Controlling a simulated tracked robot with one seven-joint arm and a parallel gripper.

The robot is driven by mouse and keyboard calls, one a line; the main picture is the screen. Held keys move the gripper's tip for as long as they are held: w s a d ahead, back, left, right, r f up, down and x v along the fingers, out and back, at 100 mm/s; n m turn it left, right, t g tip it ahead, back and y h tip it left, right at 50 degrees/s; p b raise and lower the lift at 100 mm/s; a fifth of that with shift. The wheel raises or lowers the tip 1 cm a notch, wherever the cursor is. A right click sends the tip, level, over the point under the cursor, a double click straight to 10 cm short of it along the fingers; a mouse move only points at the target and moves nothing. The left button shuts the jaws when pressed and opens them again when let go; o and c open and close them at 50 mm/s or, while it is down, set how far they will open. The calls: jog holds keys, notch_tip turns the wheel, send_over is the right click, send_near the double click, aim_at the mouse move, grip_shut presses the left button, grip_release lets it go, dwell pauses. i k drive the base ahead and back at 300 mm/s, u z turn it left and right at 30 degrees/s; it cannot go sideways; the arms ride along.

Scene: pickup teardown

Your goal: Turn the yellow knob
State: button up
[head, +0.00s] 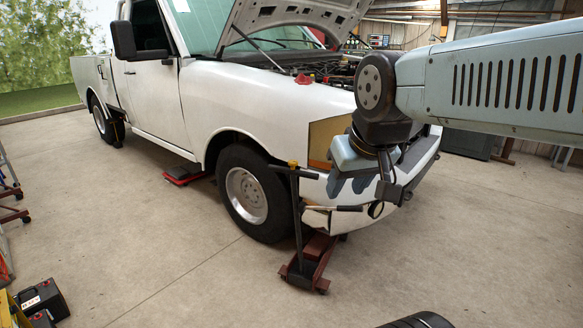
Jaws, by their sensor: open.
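The yellow knob (293,163) is small and sits at the top of the upright dark handle of a red floor jack (313,260). The jack stands at the truck's front corner, by the front wheel. My gripper (349,187) hangs from the arm in front of the truck's front end, to the right of the knob and a little lower in the picture. Its blue-grey fingers look spread, with nothing seen between them. Gripper and knob look apart, but the depth between them is hard to tell.
The white pickup (275,112) stands with its hood (295,15) raised. A second red jack (185,173) is under its side. A black battery (43,299) lies at the lower left. A dark round object (420,321) shows at the bottom edge. The floor in front is mostly clear.

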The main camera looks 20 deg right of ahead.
aim_at(293, 163)
jog(key=z, duration=0.45)
jog(key=i, duration=1.15)
jog(key=u, duration=0.4)
